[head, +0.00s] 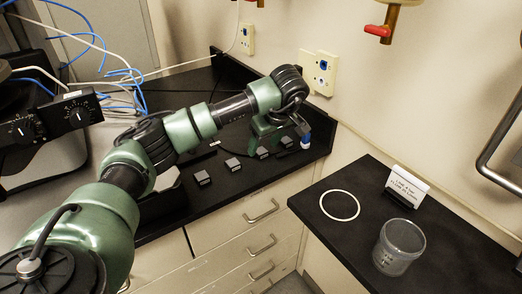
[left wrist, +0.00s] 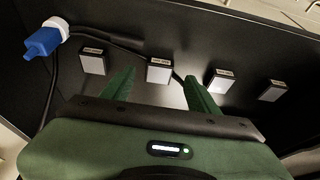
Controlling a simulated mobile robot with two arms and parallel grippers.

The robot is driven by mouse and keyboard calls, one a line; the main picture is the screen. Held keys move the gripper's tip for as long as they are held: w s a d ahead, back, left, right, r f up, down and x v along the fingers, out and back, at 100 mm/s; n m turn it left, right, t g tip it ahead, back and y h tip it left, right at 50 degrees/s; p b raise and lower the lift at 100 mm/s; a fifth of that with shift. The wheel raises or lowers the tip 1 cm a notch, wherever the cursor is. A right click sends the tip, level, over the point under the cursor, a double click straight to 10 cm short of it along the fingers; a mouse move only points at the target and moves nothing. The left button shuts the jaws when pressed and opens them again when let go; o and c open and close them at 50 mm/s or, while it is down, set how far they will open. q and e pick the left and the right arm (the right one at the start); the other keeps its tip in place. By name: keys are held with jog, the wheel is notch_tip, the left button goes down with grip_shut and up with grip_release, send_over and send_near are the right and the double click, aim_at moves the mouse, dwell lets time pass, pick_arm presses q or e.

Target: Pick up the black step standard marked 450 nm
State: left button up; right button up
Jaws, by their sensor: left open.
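Several small dark blocks with pale label strips stand in a row on the black bench; the print on them is too small to read, so I cannot tell which is marked 450 nm. In the head view they show as blocks (head: 202,178), (head: 233,164), (head: 262,153) and (head: 287,142). My left gripper (head: 272,145) is over the far end of the row. In the left wrist view its green fingers (left wrist: 157,78) are open, with one block (left wrist: 160,70) between and just beyond the tips. Other blocks (left wrist: 93,60), (left wrist: 219,80), (left wrist: 271,90) stand to either side. My right gripper is out of view.
A blue and white plug (head: 305,139) with a black cable lies beside the row's far end, also in the left wrist view (left wrist: 42,42). A glass beaker (head: 398,246), white ring (head: 339,205) and sign card (head: 407,186) are on the right bench.

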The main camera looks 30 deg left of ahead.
aim_at(263, 152)
pick_arm(q)
jog(key=shift+x, duration=1.2)
jog(key=shift+w, duration=0.1)
grip_shut()
notch_tip(263, 152, up, 20)
